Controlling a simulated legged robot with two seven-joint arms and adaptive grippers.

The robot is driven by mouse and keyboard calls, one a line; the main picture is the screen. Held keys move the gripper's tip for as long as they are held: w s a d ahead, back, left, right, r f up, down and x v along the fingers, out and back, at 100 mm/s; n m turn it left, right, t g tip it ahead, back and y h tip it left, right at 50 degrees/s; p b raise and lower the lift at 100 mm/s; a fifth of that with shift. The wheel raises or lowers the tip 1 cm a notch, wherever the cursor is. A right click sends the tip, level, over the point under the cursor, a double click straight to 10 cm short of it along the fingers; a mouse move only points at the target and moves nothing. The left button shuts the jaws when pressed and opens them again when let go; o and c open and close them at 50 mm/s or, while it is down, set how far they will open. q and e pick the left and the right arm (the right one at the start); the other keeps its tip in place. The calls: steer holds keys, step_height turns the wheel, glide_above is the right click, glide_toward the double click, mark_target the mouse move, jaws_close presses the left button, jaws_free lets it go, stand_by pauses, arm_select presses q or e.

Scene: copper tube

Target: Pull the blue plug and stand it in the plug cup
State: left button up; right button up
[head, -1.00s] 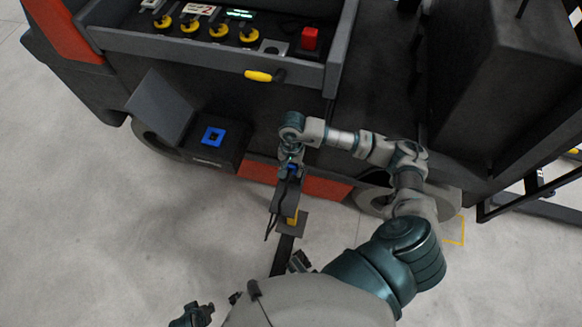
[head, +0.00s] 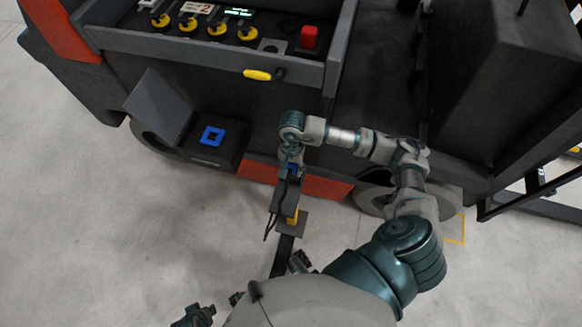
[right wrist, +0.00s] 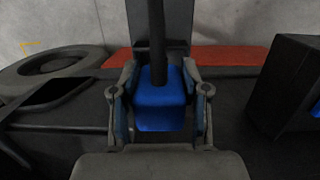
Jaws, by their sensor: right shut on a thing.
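The blue plug (right wrist: 160,108) is between the two fingers of my right gripper (right wrist: 160,112), which is shut on it. A black cable runs up from the plug in the right wrist view. In the head view my right gripper (head: 291,166) is above a dark upright holder (head: 287,197) with a yellow part, low in front of the vehicle. A bit of blue shows at the fingers. I cannot tell whether this holder is the plug cup, or whether the plug touches it. My left gripper (head: 193,316) is at the bottom edge, partly cut off.
A black box with a square blue socket frame (head: 212,136) and a raised grey flap (head: 160,105) is left of my right gripper. Above is a panel with yellow knobs (head: 188,25) and a red button (head: 309,37). The floor at left is clear.

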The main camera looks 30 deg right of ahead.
mark_target(291, 173)
steer(key=shift+f+b, duration=1.45)
steer(key=shift+f, duration=0.4)
stand_by(0.3)
steer(key=o, duration=1.8)
steer(key=shift+r, duration=0.1)
steer(key=shift+r+p, duration=2.95)
steer(key=shift+r, duration=2.55)
steer(key=shift+a, duration=0.1)
